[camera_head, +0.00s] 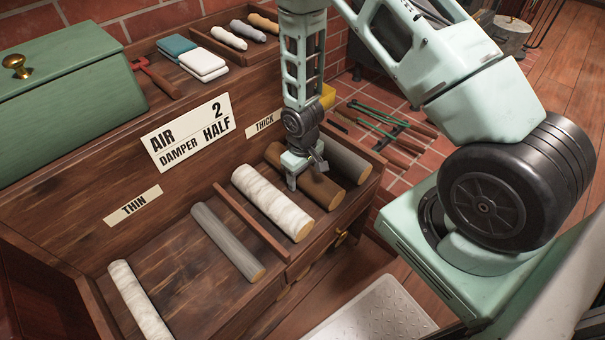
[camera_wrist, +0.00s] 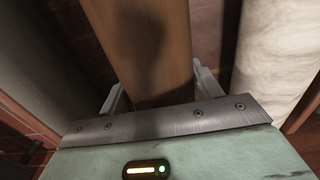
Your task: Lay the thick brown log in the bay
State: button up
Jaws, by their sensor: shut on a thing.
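The thick brown log (camera_head: 320,189) lies in the compartment under the THICK label, between a thick white birch log and a thick grey log. My gripper (camera_head: 302,172) is down over it, with its fingers on either side. In the wrist view, the brown log (camera_wrist: 150,50) runs up between the two fingers (camera_wrist: 155,92), which are shut on it. I cannot tell whether the log is clear of the shelf floor. No open bay such as a firebox is clearly in view.
The white birch log (camera_head: 272,203) and grey log (camera_head: 345,160) lie close on either side. A wooden divider (camera_head: 252,224) separates the thin logs, grey (camera_head: 228,242) and white (camera_head: 138,300). A sign (camera_head: 188,132) reads AIR 2, DAMPER HALF. A green chest (camera_head: 70,85) stands left.

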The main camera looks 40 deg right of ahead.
jog(key=o, duration=1.5)
notch_tip(320, 180, up, 18)
jog(key=p, duration=0.3)
jog(key=shift+f, duration=0.25)
jog(key=s+a+r+n, duration=0.2)
jog(key=s+a+r, duration=0.4)
jog(key=a+r, duration=0.45)
jog(key=s+a+r+n, duration=0.2)
jog(key=s+a+r, duration=0.15)
jog(key=s, duration=0.45)
jog(key=s+a+r+n, duration=0.2)
jog(key=s+a+r, duration=0.15)
jog(key=s, duration=0.35)
jog(key=shift+m+y, duration=0.3)
notch_tip(320, 180, up, 14)
jog(key=p, duration=1.3)
jog(key=shift+s+f+p, duration=0.1)
jog(key=shift+f+p, duration=0.15)
jog(key=shift+p, duration=0.1)
